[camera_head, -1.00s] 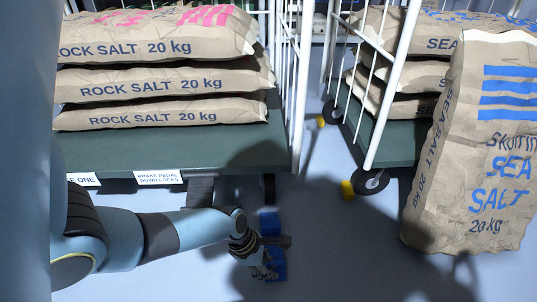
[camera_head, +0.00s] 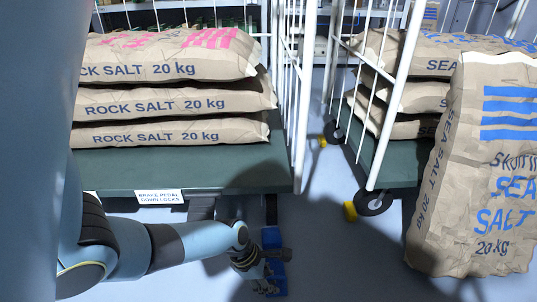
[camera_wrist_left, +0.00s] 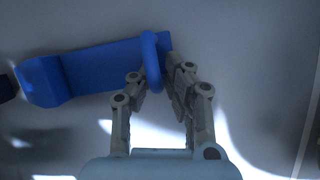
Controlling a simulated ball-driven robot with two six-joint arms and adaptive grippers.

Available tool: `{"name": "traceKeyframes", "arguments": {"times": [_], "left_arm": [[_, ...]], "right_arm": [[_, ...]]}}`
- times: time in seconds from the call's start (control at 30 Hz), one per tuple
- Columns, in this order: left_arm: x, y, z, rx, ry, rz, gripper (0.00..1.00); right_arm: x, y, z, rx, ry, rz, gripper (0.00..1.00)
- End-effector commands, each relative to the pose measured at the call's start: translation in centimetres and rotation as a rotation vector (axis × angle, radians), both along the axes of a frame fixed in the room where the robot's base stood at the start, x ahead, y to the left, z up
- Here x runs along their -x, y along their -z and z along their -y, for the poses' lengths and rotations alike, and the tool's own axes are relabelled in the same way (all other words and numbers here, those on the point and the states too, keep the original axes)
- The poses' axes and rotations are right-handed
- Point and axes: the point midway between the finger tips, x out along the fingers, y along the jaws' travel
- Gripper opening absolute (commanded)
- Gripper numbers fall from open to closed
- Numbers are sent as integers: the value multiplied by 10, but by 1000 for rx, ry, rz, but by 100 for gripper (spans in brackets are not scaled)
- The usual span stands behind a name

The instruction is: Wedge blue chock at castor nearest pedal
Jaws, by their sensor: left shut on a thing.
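The blue chock (camera_head: 271,238) is on or just above the floor, in front of the dark castor (camera_head: 271,209) under the left cart's front right corner. A narrow gap appears between them; I cannot tell if they touch. The brake pedal (camera_head: 202,209) hangs under the cart edge, left of that castor. My left gripper (camera_head: 268,270) is shut on the chock's ring grip (camera_wrist_left: 151,62), partly covering the chock. In the left wrist view the chock's body (camera_wrist_left: 95,68) points left, toward a dark round thing (camera_wrist_left: 7,88) at the edge, perhaps the castor. My right gripper is out of view.
The left cart (camera_head: 230,178) carries rock salt sacks and a brake pedal label (camera_head: 159,197). A sea salt sack (camera_head: 470,170) leans at right.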

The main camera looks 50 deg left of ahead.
Motion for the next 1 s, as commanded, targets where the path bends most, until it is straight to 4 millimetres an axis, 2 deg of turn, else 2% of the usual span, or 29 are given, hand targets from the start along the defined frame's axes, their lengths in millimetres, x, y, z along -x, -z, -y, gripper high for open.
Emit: {"name": "traceKeyframes", "arguments": {"times": [1.0], "left_arm": [[-15,5,-17,-1,0,2,0]], "right_arm": [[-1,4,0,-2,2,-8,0]]}}
